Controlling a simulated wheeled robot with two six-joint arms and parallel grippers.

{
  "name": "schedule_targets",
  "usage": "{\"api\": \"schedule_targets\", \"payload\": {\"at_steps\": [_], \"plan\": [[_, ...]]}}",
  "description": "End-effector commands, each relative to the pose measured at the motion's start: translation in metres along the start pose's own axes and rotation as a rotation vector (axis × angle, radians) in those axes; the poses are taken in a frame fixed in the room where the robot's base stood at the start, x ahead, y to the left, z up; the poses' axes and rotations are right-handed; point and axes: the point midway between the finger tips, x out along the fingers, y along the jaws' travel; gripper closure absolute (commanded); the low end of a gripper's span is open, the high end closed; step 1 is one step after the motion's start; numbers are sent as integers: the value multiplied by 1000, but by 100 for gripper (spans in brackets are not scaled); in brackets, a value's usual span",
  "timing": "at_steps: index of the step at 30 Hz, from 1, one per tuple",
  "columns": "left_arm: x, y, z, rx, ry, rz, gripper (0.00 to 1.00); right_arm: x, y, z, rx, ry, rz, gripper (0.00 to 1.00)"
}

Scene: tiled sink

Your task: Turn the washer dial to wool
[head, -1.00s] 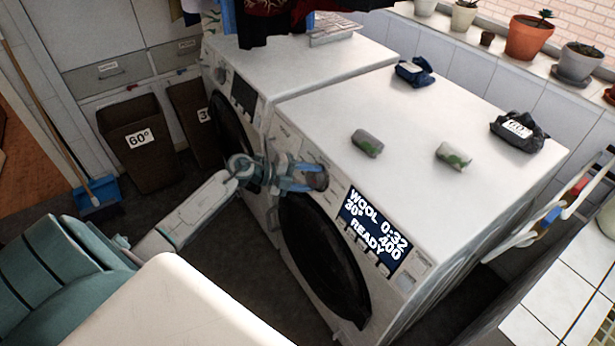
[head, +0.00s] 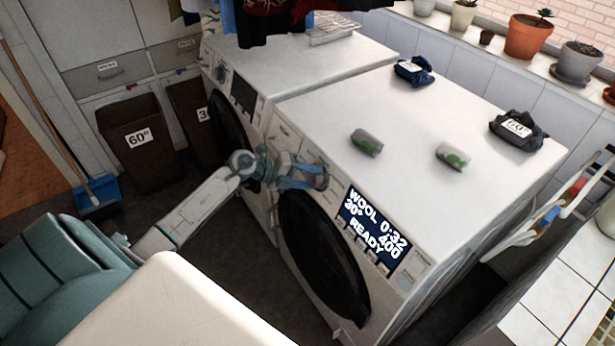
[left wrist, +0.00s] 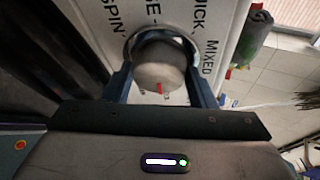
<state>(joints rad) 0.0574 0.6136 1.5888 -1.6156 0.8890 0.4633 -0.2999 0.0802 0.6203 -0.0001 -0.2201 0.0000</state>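The right-hand washer (head: 400,130) has a lit display (head: 372,225) that reads WOOL, 30°, 0:32, 400, READY. My left gripper (head: 318,178) is at its front panel, over the dial, left of the display. In the left wrist view the grey round dial (left wrist: 160,65), with a red mark, sits between the two fingers of my left gripper (left wrist: 160,80). The fingers lie very close along both sides; I cannot tell whether they press on it. Printed words SPIN, QUICK and MIXED show around the dial; WOOL is not visible there. My right gripper is out of view.
A second washer (head: 290,65) stands to the left. Small green-grey packs (head: 367,143) and dark cloth bundles (head: 519,128) lie on the right washer's top. Laundry bins (head: 140,140) stand at the left. A tiled counter (head: 570,285) is at the right.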

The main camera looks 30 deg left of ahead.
Motion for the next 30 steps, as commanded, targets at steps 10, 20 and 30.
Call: {"api": "schedule_targets", "payload": {"at_steps": [10, 20, 30], "plan": [[0, 1, 0, -2, 1, 1, 27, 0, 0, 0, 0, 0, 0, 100], [-22, 4, 0, 2, 0, 6, 27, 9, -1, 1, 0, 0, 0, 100], [-70, 4, 0, 1, 2, 7, 27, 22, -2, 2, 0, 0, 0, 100]]}}
